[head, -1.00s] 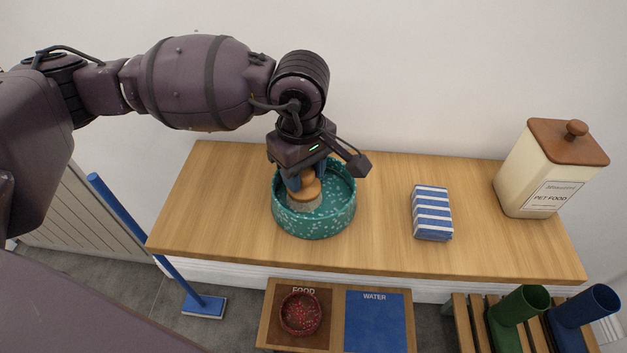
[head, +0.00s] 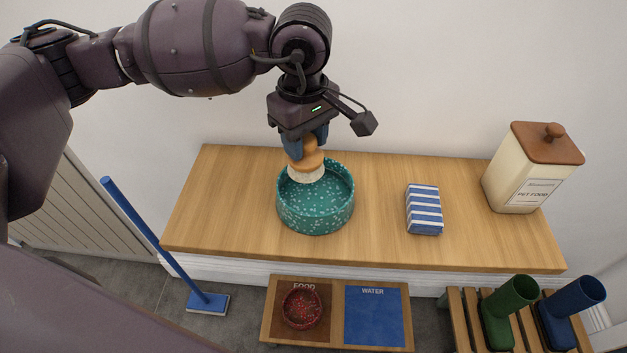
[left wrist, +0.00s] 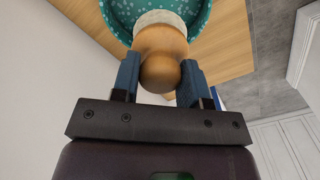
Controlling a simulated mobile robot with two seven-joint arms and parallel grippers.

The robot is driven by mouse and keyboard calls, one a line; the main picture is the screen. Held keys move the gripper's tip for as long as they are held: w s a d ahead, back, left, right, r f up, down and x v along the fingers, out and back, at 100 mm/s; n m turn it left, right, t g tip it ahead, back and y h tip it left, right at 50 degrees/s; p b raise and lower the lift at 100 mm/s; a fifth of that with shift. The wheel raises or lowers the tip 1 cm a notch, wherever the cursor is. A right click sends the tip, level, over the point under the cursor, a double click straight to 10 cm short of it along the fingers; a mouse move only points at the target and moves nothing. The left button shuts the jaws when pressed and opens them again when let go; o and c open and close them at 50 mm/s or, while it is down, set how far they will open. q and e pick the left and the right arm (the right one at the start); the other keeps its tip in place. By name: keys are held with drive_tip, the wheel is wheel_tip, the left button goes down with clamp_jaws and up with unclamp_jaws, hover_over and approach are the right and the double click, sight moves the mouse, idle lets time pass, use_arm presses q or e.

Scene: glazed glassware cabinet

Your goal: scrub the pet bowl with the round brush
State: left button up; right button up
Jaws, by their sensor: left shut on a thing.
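The round brush (head: 311,160) has a wooden knob and body with pale bristles facing down. My left gripper (head: 306,146) is shut on its wooden knob; the left wrist view also shows the brush (left wrist: 161,58) between the two blue fingers. The teal speckled pet bowl (head: 316,214) stands upright on the wooden counter. The brush is over the bowl's back left part, with its bristles near rim height; I cannot tell whether they touch the bowl. The bowl's rim also shows in the left wrist view (left wrist: 118,22). My right gripper is not in view.
A blue-and-white striped folded cloth (head: 424,210) lies right of the bowl. A pet food canister (head: 530,170) stands at the counter's right. Below are a feeding stand (head: 337,313) with a red bowl (head: 302,308), a boot rack (head: 466,325) and a blue-handled broom (head: 150,235).

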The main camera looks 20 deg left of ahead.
use_arm(q)
wheel_tip(320, 180, up, 4)
drive_tip(key=shift+f+p, duration=0.15)
drive_tip(key=shift+p, duration=0.45)
drive_tip(key=shift+r, duration=0.4)
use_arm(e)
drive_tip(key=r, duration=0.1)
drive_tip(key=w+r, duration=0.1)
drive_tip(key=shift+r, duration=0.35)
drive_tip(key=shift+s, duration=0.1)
